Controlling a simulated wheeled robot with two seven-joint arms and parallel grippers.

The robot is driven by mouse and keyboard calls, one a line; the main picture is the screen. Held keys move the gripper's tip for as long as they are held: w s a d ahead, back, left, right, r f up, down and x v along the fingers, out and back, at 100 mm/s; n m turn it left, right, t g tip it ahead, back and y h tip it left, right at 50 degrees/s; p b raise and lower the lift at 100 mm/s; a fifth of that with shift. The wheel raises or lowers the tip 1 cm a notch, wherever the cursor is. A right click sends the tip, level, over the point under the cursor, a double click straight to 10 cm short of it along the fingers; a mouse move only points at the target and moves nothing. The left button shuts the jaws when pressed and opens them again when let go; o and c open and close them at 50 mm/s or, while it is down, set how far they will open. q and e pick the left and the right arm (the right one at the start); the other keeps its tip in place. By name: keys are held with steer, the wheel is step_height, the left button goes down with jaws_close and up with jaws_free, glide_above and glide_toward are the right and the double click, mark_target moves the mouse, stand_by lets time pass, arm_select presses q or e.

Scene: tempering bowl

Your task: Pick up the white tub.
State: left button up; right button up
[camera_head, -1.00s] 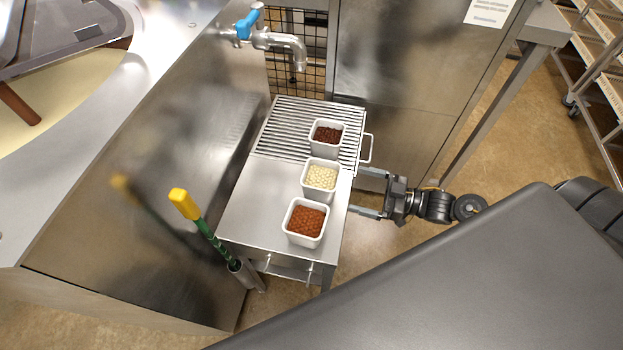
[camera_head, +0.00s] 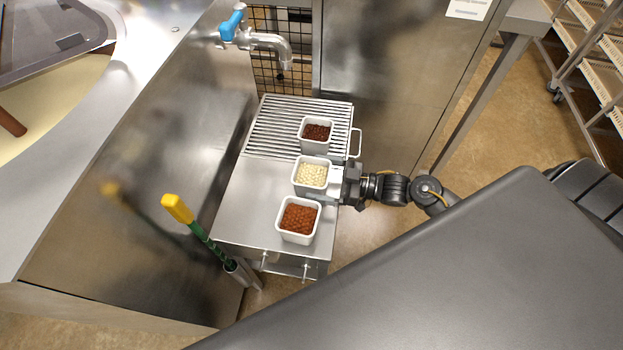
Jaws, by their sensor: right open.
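Three white square tubs stand in a row on a small steel stand. The middle tub (camera_head: 310,188) holds pale, white pieces. The far tub (camera_head: 316,145) holds dark brown pieces, and the near tub (camera_head: 297,236) holds orange-brown pieces. My right gripper (camera_head: 334,183) is open and right up against the right side of the middle tub. Its fingertips are mostly hidden, so I cannot tell how far they reach along the tub's sides or whether they touch it. My left gripper is not in view.
The stand (camera_head: 250,205) has a slatted rack (camera_head: 275,127) at its far end and bare steel left of the tubs. A tap (camera_head: 265,40) juts out beyond it. A yellow-tipped green handle (camera_head: 190,225) rises at the front left. A wire handle (camera_head: 356,143) sticks out right.

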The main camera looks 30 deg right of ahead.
steer(key=shift+x, duration=1.15)
steer(key=shift+w+a, duration=0.1)
steer(key=shift+a, duration=0.05)
steer(key=c, duration=1.2)
steer(key=shift+r, duration=0.3)
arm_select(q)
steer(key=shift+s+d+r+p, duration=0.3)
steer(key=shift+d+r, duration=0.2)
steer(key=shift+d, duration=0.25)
arm_select(e)
step_height(320, 180, up, 10)
steer(key=shift+f, duration=0.2)
